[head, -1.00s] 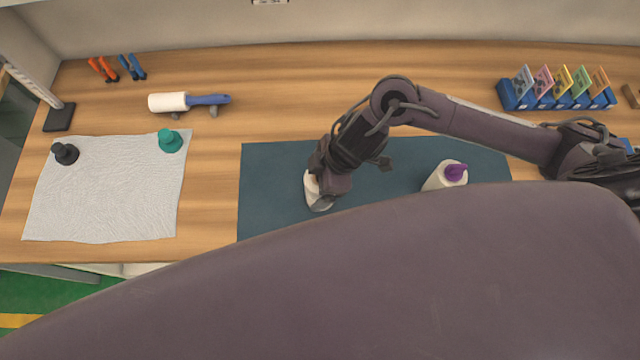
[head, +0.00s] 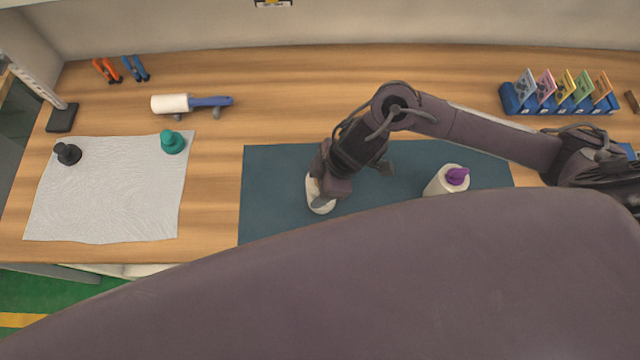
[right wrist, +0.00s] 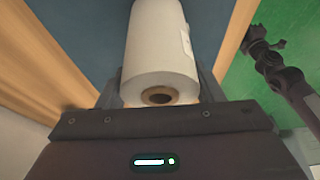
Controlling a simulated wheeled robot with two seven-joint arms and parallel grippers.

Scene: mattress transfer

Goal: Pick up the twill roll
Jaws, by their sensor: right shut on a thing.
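A white roll with a brown cardboard core, which I take for the twill roll, fills the middle of the right wrist view (right wrist: 160,45). My right gripper (right wrist: 160,88) is shut on it, with a finger on each side. In the head view, my right gripper (head: 322,199) points down over the left part of the dark blue mat (head: 275,180). Only a small white part of the roll (head: 313,190) shows there. I cannot tell whether the roll touches the mat.
A white roll with a purple top (head: 446,181) stands right on the mat. A white cloth (head: 110,200) with black (head: 67,153) and green (head: 172,142) knobbed pieces lies left. Behind are a lint roller (head: 190,103), clips (head: 135,68) and a blue card rack (head: 555,102). My own arm covers the front.

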